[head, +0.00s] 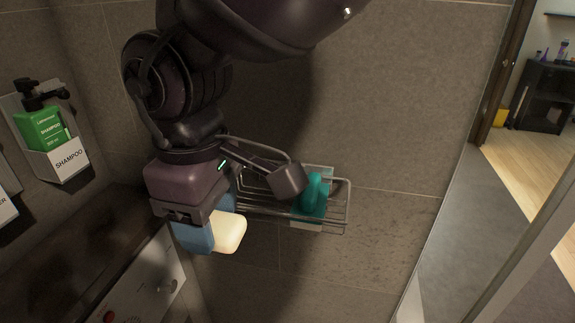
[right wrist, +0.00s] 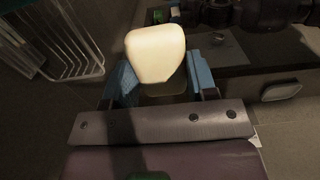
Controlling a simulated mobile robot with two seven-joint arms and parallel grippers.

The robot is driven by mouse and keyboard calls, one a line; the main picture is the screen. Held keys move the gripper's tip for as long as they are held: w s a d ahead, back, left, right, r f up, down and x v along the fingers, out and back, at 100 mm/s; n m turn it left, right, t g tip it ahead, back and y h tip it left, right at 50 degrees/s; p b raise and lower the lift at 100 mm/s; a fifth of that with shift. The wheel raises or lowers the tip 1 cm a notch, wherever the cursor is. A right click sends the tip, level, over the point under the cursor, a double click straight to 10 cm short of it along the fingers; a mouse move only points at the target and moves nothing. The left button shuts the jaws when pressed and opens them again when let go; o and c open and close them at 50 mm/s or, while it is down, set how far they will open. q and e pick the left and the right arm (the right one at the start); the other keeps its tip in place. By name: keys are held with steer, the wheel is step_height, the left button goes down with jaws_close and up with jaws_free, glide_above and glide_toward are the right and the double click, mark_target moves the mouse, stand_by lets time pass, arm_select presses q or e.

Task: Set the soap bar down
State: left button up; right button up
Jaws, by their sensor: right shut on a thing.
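A cream soap bar (head: 229,232) is held by my right gripper (head: 212,231), in front of the left end of a wire shelf (head: 345,222) on the tiled wall. In the right wrist view the soap bar (right wrist: 156,54) sits between the blue fingers of the right gripper (right wrist: 160,80), which is shut on it. No surface shows touching the soap from below. My left gripper is not in view.
A teal item (head: 314,194) stands in the right part of the wire shelf. A green shampoo bottle (head: 44,130) sits in a white wall holder (head: 70,160) at the left. A panel with a red knob (head: 109,316) is below left. An open doorway lies at the right.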

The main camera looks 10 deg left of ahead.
steer(key=p, duration=0.2)
glide_toward(257, 203)
steer(key=shift+s+f, duration=0.1)
steer(key=shift+f, duration=0.45)
step_height(257, 203, down, 5)
steer(key=shift+r+p, duration=0.15)
steer(key=shift+p, duration=0.35)
steer(key=shift+f, duration=0.4)
steer(key=shift+f, duration=0.2)
steer(key=o, duration=1)
